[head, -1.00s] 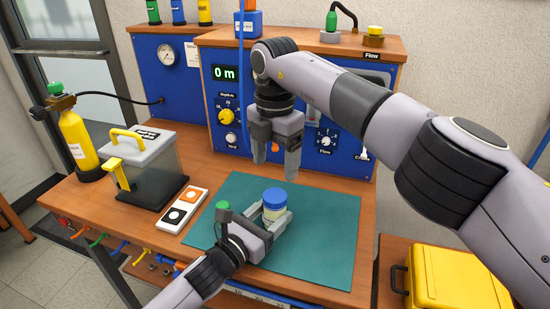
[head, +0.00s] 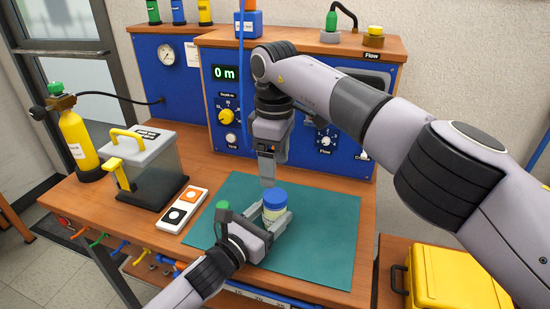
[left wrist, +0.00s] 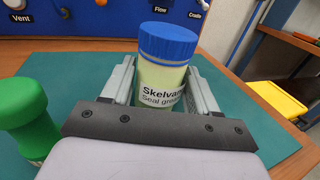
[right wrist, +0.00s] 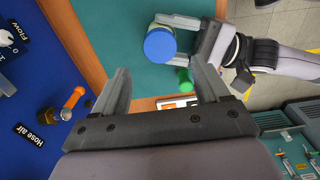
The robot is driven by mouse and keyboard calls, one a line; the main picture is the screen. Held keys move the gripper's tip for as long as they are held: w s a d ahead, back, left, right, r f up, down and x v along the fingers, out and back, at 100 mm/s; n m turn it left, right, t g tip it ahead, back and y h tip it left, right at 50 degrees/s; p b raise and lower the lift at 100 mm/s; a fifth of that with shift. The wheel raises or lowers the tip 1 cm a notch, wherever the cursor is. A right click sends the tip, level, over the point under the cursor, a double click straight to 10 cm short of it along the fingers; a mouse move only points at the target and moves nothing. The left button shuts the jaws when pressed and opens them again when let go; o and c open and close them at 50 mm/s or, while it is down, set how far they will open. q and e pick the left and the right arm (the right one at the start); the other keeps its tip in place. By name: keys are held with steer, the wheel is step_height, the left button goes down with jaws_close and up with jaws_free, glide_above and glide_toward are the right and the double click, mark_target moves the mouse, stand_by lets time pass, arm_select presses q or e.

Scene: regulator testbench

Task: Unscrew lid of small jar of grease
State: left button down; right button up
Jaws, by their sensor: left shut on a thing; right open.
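The small jar of grease (head: 272,207) stands upright on the green mat, with a pale yellow body and a blue lid (head: 275,196) on top. In the left wrist view the jar (left wrist: 160,86) sits between the fingers, its label partly hidden by the gripper. My left gripper (head: 274,220) is shut on the jar body from the front, low over the mat. My right gripper (head: 268,176) points down, just above and behind the lid, apart from it. In the right wrist view its fingers (right wrist: 163,90) are open and empty, with the blue lid (right wrist: 160,45) beyond them.
The green mat (head: 325,225) is mostly clear to the right. The blue regulator bench (head: 190,100) rises behind. A green-capped item (head: 223,212) is beside my left gripper.

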mark_target(275, 195)
arm_select(q)
steer(key=shift+f, duration=0.1)
arm_select(e)
step_height(275, 195, down, 7)
steer(key=shift+f, duration=0.2)
